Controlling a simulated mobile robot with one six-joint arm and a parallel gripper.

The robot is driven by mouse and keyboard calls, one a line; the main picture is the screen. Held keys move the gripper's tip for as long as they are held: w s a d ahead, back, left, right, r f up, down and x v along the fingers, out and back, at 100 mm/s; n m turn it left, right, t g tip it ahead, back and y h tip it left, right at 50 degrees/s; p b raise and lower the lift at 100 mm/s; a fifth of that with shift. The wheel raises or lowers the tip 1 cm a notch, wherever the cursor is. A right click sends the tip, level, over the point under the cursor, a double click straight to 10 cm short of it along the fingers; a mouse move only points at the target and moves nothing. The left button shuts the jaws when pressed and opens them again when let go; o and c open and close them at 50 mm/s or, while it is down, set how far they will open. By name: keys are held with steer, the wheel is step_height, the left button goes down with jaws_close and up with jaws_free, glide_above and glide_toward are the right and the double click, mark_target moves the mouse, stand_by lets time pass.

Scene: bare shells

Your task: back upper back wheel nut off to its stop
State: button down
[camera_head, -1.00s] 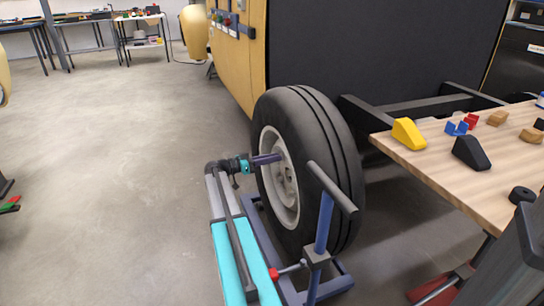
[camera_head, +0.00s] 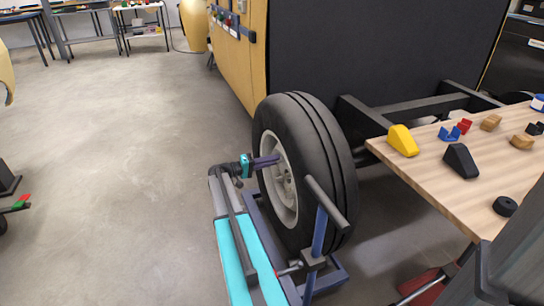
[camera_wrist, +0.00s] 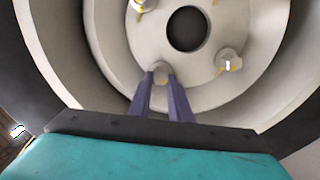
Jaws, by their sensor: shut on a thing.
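The wheel's black tire (camera_head: 325,150) and pale rim (camera_head: 279,200) stand upright beside the vehicle. My gripper (camera_head: 277,159) reaches in from the left, its purple fingers pointing into the rim. In the wrist view my gripper (camera_wrist: 160,80) is shut on a wheel nut (camera_wrist: 160,69), with one fingertip on each side of it. A second wheel nut (camera_wrist: 229,60) sits to the right and a third nut (camera_wrist: 145,4) at the top edge, around the dark hub hole (camera_wrist: 187,29). The frames do not show how far the held nut is turned.
A blue stand with a grey crossbar (camera_head: 326,204) stands close in front of the wheel. A wooden table (camera_head: 440,185) at right carries a yellow wedge (camera_head: 403,140), a black wedge (camera_head: 461,160) and small parts. Floor at left is open.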

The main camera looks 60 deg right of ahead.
steer(key=shift+w+d+f+n+p, duration=0.1)
steer(key=shift+n+p, duration=2.3)
steer(key=shift+n, duration=0.3)
steer(key=shift+w+f+n+p, duration=0.1)
steer(key=shift+n+p, duration=2.3)
steer(key=shift+n, duration=0.3)
steer(key=c, duration=1.7)
jaws_free()
steer(key=shift+o, duration=0.4)
steer(key=shift+s, duration=0.1)
steer(key=v, duration=1.4)
steer(key=shift+p, duration=0.3)
